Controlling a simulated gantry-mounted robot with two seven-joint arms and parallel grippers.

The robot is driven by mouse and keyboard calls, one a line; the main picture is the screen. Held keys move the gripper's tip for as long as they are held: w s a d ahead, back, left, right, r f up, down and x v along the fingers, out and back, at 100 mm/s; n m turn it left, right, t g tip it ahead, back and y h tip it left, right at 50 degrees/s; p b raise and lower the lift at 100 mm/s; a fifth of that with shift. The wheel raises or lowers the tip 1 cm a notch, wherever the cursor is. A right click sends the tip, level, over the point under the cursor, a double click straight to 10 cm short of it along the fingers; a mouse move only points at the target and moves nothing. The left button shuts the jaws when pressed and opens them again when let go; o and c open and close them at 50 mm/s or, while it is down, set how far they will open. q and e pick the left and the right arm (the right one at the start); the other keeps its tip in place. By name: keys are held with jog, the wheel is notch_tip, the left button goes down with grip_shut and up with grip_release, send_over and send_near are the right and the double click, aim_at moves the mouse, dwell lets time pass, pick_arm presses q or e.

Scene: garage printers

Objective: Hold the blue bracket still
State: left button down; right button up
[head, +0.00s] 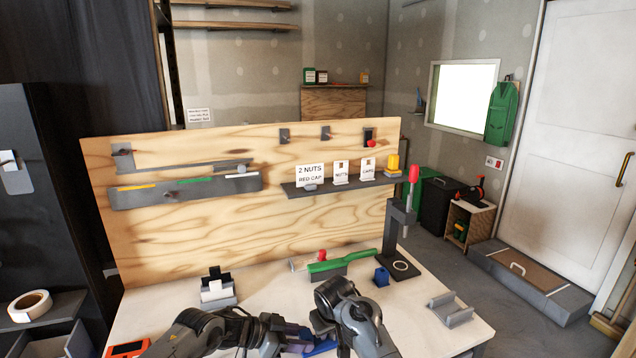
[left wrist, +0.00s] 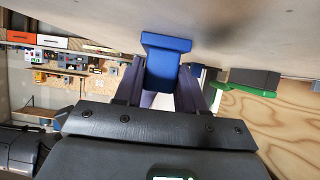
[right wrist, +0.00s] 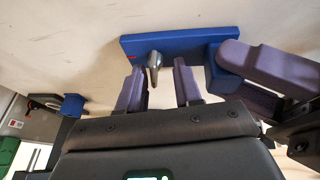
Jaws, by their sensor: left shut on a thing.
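The blue bracket (head: 320,347) is low in the head view, partly hidden by my arms. My left gripper (head: 298,336) is shut on it. In the left wrist view the bracket (left wrist: 163,68) sits between the two dark purple fingers. In the right wrist view its long flat plate (right wrist: 172,43) lies against the pale bench top, with the left fingers (right wrist: 268,66) on its raised end. A small grey metal piece (right wrist: 153,64) stands at the plate. My right gripper (right wrist: 158,90) is open, its fingers apart on either side of that metal piece; I cannot tell whether they touch it.
A green-topped holder (head: 328,265), a small blue block (head: 381,277) and a press with a red handle (head: 413,175) stand behind my arms. A grey cradle (head: 450,308) is at right, a black-and-white stand (head: 217,288) at left.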

jog(key=shift+r, duration=0.1)
jog(key=shift+r, duration=1.45)
jog(key=shift+f, duration=0.2)
jog(key=shift+f, duration=1.4)
jog(key=o, duration=0.6)
jog(key=shift+c, duration=0.2)
jog(key=n, duration=0.2)
jog(key=n+y, duration=0.2)
jog(key=n, duration=0.1)
jog(key=shift+d+n+g, duration=0.3)
